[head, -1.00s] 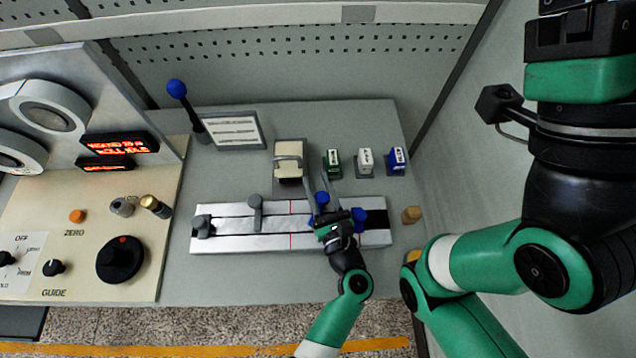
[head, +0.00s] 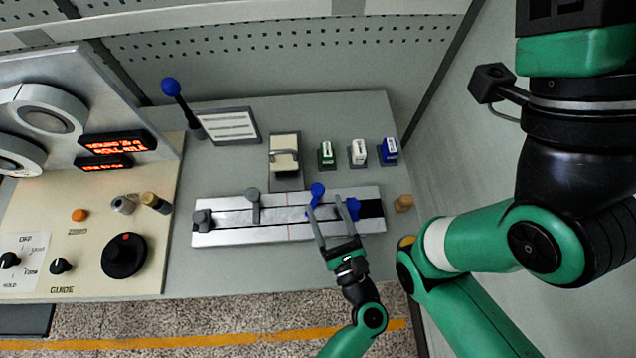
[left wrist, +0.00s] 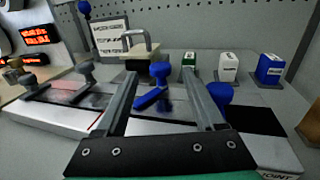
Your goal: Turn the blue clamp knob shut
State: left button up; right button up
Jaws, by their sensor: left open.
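A white slide rail (head: 270,232) lies on the bench and carries two blue pieces. One is a blue knob with a flat arm (head: 317,190); the other is a rounder blue knob (head: 351,208) near the rail's dark right end. I cannot tell which is the clamp knob. My left gripper (head: 324,204) is open and empty over the rail's right part. In the left wrist view, the blue knob with the arm (left wrist: 158,72) shows between the fingers, beyond them, with no clear contact. The round blue knob (left wrist: 221,94) shows just right of the right finger. My right gripper is out of view.
Grey knobs (head: 253,205) stand on the rail's left part. Behind it are a cream block with a handle (head: 285,150) and green, white and blue labelled boxes (head: 358,152). A wooden peg (head: 404,203) stands right. A control panel (head: 100,280) fills the left.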

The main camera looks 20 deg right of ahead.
pick_arm(q)
jog(key=shift+s+d, duration=0.15)
jog(key=shift+s, duration=1.2)
